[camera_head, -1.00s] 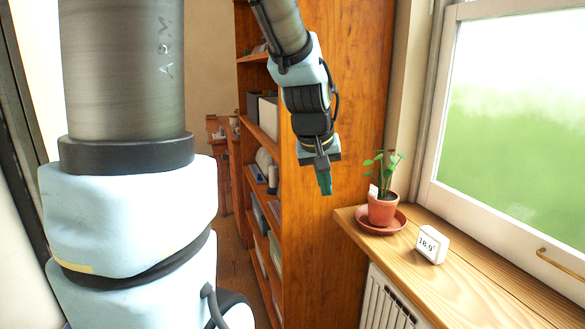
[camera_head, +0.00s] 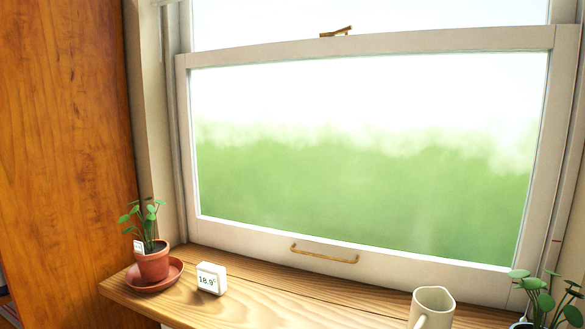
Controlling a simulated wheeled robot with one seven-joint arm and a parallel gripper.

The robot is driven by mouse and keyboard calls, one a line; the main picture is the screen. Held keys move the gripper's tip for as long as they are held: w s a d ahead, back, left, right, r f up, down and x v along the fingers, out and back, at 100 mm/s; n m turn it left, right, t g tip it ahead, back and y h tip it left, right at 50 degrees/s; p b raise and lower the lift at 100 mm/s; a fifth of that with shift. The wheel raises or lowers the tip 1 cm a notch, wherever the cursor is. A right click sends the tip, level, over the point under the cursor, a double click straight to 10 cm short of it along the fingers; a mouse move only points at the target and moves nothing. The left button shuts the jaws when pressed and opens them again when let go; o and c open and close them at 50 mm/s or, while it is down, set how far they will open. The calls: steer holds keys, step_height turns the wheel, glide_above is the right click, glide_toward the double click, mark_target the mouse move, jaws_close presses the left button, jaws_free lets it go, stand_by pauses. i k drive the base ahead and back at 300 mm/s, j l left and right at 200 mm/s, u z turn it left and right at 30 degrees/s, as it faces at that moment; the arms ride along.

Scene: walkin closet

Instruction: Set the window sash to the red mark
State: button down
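The window's lower sash (camera_head: 365,50) has a white frame around one large pane. Its bottom rail is down at the wooden sill, and I see no clear gap under it. A brass pull handle (camera_head: 323,258) is fixed to the bottom rail. A brass latch (camera_head: 336,32) sits on the top rail. My gripper is out of view now.
The wooden sill (camera_head: 265,300) carries a potted plant (camera_head: 153,263) on a saucer at left, a white thermometer display (camera_head: 211,278), a cream mug (camera_head: 432,308) and another plant (camera_head: 545,303) at right. The sill before the handle is clear. A wooden bookcase (camera_head: 65,150) stands at left.

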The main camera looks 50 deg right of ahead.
mark_target(481, 284)
steer(key=i+j+z, duration=0.1)
steer(key=j+z, duration=0.15)
steer(key=z, duration=0.2)
steer(key=j+z, duration=0.25)
steer(key=z, duration=1.7)
steer(key=i+j, duration=0.05)
steer(key=j, duration=0.05)
